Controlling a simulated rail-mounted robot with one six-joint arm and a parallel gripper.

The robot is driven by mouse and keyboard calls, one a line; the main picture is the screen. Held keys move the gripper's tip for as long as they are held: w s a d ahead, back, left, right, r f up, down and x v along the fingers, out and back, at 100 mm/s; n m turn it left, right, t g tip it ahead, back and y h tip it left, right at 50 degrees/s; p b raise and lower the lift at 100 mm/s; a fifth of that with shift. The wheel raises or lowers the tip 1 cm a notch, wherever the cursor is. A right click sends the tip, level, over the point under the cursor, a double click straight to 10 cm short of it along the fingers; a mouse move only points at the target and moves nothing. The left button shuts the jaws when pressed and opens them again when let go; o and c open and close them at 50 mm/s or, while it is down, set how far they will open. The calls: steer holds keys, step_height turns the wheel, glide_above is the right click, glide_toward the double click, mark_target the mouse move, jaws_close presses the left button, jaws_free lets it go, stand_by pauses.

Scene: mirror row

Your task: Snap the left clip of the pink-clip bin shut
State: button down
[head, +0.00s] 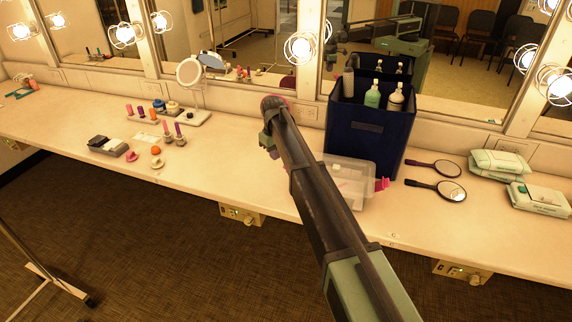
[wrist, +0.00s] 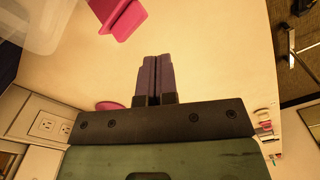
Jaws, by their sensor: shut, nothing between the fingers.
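The clear pink-clip bin (head: 352,178) stands on the counter in front of the dark blue caddy, partly hidden by my arm in the head view. Its pink right clip (head: 382,184) sticks out from its right side. The left clip is hidden behind my arm there. In the wrist view, a pink clip (wrist: 120,18) sticks out from the clear bin wall (wrist: 30,22) at the top left, seemingly the left one. My gripper (wrist: 157,62) is shut and empty, its fingertips apart from that clip. In the head view my gripper (head: 271,152) is left of the bin, above the counter.
The dark blue caddy (head: 352,138) with bottles stands behind the bin, against the mirror. Hand mirrors (head: 450,190) and wipe packs (head: 538,198) lie to the right. Cosmetics (head: 170,135) and a round mirror (head: 190,73) stand left. Counter between them and the bin is mostly clear.

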steer(key=shift+f, duration=0.1)
stand_by(0.3)
steer(key=shift+f+b, duration=1.7)
steer(key=shift+b, duration=0.1)
steer(key=shift+d+r, duration=0.15)
steer(key=shift+s+d+r+p, duration=0.35)
steer(key=shift+s+d+p, duration=0.05)
steer(key=shift+d, duration=0.9)
steer(key=shift+s+d+r+p, duration=0.35)
steer(key=shift+d+p, duration=0.05)
steer(key=shift+d, duration=0.95)
steer(key=shift+s+d+r+p, duration=0.35)
steer(key=shift+s+d+p, duration=0.05)
steer(key=shift+d, duration=0.9)
steer(key=r+p, duration=0.3)
steer(key=r, duration=0.1)
steer(key=a+r+p, duration=0.1)
steer(key=p, duration=0.1)
steer(key=shift+w+r+p, duration=0.1)
steer(key=shift+r+p, duration=0.25)
steer(key=shift+r, duration=0.05)
